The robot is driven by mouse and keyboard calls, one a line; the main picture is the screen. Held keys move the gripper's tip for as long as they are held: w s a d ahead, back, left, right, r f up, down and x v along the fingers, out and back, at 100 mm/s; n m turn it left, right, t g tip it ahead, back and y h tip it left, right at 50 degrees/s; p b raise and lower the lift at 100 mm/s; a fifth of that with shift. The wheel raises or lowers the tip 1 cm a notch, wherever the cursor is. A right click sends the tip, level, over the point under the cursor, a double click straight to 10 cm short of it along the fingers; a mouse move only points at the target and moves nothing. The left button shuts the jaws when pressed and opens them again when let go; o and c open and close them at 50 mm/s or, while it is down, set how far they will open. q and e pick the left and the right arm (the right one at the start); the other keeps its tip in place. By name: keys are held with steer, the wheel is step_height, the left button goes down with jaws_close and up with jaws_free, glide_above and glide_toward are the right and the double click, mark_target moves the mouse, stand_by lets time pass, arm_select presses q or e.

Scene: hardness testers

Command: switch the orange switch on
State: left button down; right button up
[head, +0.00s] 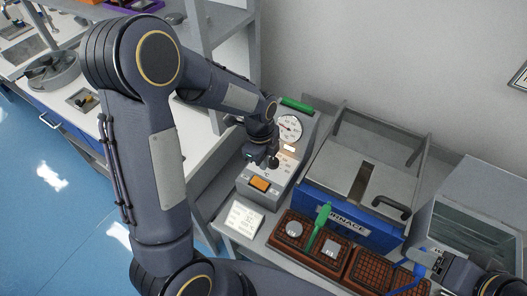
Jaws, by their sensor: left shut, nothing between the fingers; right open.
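The orange switch (260,184) is on the sloped front of a grey hardness tester (287,160) with a round dial (289,128). I cannot tell its on or off position. My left gripper (273,163) is shut and empty, just above and behind the switch in the picture, pointing down at the tester. It appears apart from the switch and hides part of the tester. My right gripper (422,258) is at the lower right, near a blue-handled item, partly cut off by the arm; it is open and away from the tester.
A blue and grey furnace (350,205) stands right of the tester. In front are brown trays (294,248) with a green-handled tool (319,226). A white card (244,217) lies before the tester. A shelf post (203,60) rises behind my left arm.

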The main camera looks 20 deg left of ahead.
arm_select(q)
steer(key=r, duration=0.4)
steer(key=shift+d, duration=0.2)
stand_by(0.3)
steer(key=s+a+r+n+t+h, duration=0.1)
steer(key=s+r+n+t, duration=0.2)
steer(key=s+n, duration=0.6)
steer(key=s+a+r+n+t+h, duration=0.1)
steer(key=s+r+n+t+h, duration=0.1)
steer(key=s+r+n, duration=0.6)
steer(key=s+n, duration=0.2)
steer(key=n, duration=0.2)
steer(key=shift+t, duration=0.4)
